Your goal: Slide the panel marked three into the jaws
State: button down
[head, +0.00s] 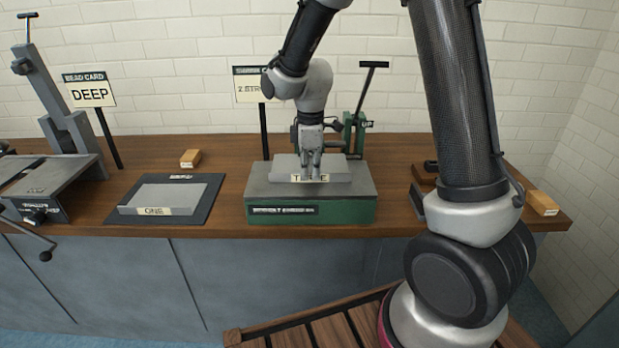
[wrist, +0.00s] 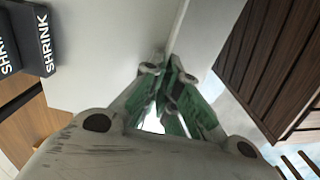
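The panel marked three (head: 280,169) is a flat grey sheet with a front label, its middle letters hidden by my fingers. It lies on the flat top of a green machine (head: 359,210). My gripper (head: 311,174) points down at the panel's front edge. In the wrist view the fingertips (wrist: 165,66) are close together with that pale edge between them, so it looks shut on the panel. The machine's lever (head: 372,85) stands raised at the back right, beside a tag reading UP. The jaws are mostly hidden behind my arm; dark blocks marked SHRINK (wrist: 38,40) show in the wrist view.
A panel marked one (head: 170,194) lies on a dark mat (head: 118,212) to the left. A bead machine (head: 62,140) with a DEEP card (head: 89,90) stands farther left. A partly hidden card (head: 249,86) stands behind the green machine. Small wooden blocks (head: 191,158) lie on the bench.

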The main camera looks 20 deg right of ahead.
jog(key=shift+w+d, duration=0.15)
jog(key=shift+w, duration=0.35)
jog(key=c, duration=1)
grip_release()
notch_tip(320, 180, up, 7)
dwell(0.4)
jog(key=s+a, duration=0.3)
jog(key=s, duration=0.8)
jog(key=shift+s+a, duration=0.15)
jog(key=shift+a, duration=0.2)
dwell(0.4)
